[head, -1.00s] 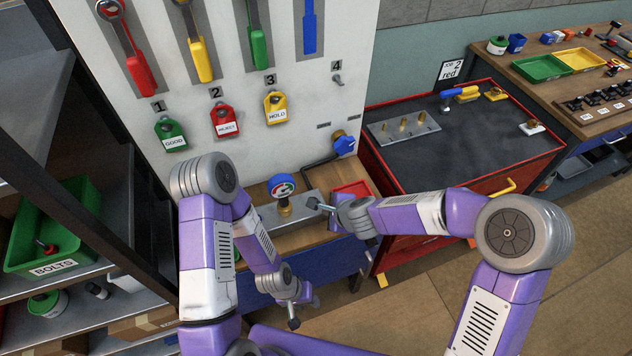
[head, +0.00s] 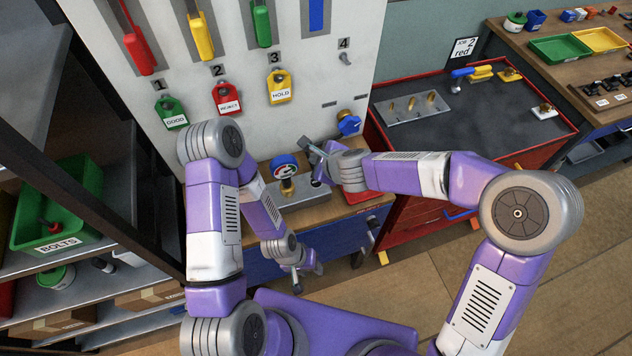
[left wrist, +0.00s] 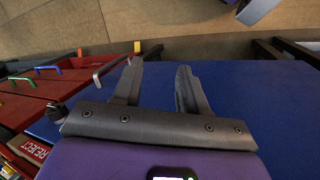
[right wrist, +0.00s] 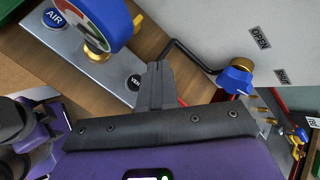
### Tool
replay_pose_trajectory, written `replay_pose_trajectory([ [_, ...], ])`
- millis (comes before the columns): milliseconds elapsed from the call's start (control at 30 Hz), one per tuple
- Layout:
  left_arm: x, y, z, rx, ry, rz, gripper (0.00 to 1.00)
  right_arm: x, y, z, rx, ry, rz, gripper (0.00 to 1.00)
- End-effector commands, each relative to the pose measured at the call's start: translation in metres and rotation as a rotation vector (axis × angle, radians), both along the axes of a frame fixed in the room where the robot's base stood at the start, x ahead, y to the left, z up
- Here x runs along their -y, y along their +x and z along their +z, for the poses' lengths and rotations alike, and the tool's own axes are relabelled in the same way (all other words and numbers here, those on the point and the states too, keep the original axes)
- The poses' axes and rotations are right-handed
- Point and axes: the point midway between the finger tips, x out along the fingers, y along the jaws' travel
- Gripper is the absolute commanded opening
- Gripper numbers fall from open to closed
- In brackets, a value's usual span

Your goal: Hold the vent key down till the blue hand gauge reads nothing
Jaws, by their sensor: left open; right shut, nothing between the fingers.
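The blue-rimmed gauge (head: 285,165) stands on a brass fitting on a metal plate (head: 312,194). Its dial, also seen edge-on in the right wrist view (right wrist: 98,20), shows red and green, but the needle's reading is too small to tell. A dark round key with partly hidden white lettering (right wrist: 133,82) lies on the plate, just left of my right fingertips; it is probably the vent key. My right gripper (right wrist: 156,66) is shut and empty, and I see no clear contact with the key. My left gripper (left wrist: 158,72) is open and empty, low before the blue bench front.
A round blue "AIR" key (right wrist: 55,18) sits on the same plate. A blue valve knob (head: 348,123) on a bent pipe is at the panel's lower right. A red tray (head: 360,196) lies beside the plate. A red-edged cart (head: 460,130) stands to the right.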

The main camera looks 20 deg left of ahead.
Motion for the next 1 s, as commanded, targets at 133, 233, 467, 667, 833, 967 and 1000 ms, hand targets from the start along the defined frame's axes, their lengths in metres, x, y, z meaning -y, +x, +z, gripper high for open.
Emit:
replay_pose_trajectory([
  [133, 0.0, 0.0, -0.02, 0.0, 0.0, 0.0, 0.43, 0.0, 0.0, -0.02, -0.001, -0.001, 0.0, 0.0],
  [233, 0.0, 0.0, -0.033, 0.0, 0.0, 0.0, 0.43, 0.0, 0.0, -0.033, -0.001, -0.001, 0.0, 0.0],
  [467, 0.0, 0.0, -0.062, 0.0, 0.0, 0.0, 0.43, 0.0, 0.0, -0.063, 0.0, -0.001, 0.0, 0.0],
  [667, 0.0, 0.0, -0.077, 0.0, 0.0, 0.0, 0.43, 0.0, 0.0, -0.078, 0.0, -0.001, 0.002, 0.0],
  [833, 0.0, 0.0, -0.077, 0.0, 0.0, 0.0, 0.43, 0.0, 0.0, -0.079, 0.0, -0.001, 0.001, 0.0],
  [967, 0.0, 0.0, -0.077, 0.0, 0.0, 0.0, 0.43, 0.0, 0.0, -0.078, 0.0, -0.001, 0.001, 0.0],
  [1000, 0.0, 0.0, -0.077, 0.0, 0.0, 0.0, 0.43, 0.0, 0.0, -0.078, 0.0, -0.001, 0.001, 0.0],
])
